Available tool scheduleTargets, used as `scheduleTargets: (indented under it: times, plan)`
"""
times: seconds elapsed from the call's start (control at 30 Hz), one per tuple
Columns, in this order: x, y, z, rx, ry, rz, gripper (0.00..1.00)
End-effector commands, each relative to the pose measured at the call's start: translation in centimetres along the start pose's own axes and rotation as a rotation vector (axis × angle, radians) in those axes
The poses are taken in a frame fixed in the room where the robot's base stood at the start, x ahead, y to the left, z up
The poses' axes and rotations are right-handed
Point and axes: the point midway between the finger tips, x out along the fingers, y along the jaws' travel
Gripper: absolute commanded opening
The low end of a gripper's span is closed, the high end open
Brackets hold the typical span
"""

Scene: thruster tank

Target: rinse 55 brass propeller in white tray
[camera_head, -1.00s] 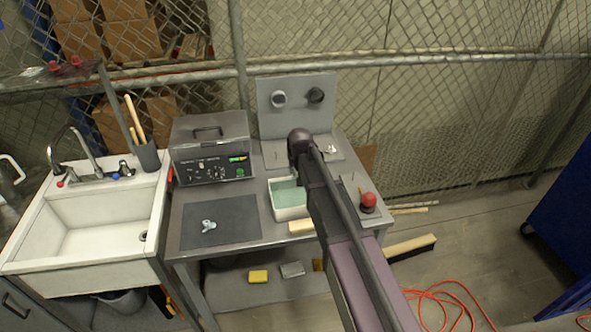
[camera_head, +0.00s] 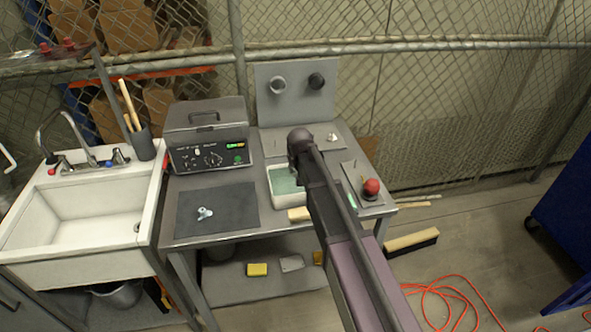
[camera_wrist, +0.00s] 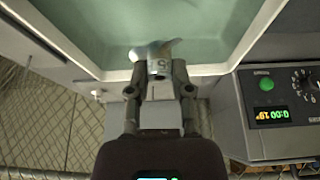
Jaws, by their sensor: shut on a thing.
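The white tray (camera_head: 288,203) holds pale green liquid and stands on the metal bench. Its rim and liquid also fill the top of the wrist view (camera_wrist: 110,74). My gripper (camera_wrist: 158,70) is shut on a small metallic propeller (camera_wrist: 156,54), whose hub shows a partly readable mark with a 5. In the head view my arm hides the gripper and part of the tray. A second, pale blue-grey propeller (camera_head: 204,213) lies on the dark mat (camera_head: 235,215).
A boxy cleaner (camera_head: 208,140) with a green display stands behind the mat. A white sink (camera_head: 85,220) is at the left. A red button (camera_head: 371,187) sits right of my arm. An upright panel (camera_head: 295,100) with two round fittings stands behind the tray. Much of the mat is clear.

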Motion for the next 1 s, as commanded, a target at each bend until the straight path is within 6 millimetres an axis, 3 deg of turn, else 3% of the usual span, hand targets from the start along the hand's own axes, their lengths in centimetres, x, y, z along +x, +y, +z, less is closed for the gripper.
scheduleTargets:
  times: [0.6,1.0]
  plan:
    - [4.3,-0.1,1.8,-0.001,0.0,-0.001,0.0]
    - [5.8,-0.2,2.4,-0.002,0.0,-0.001,0.0]
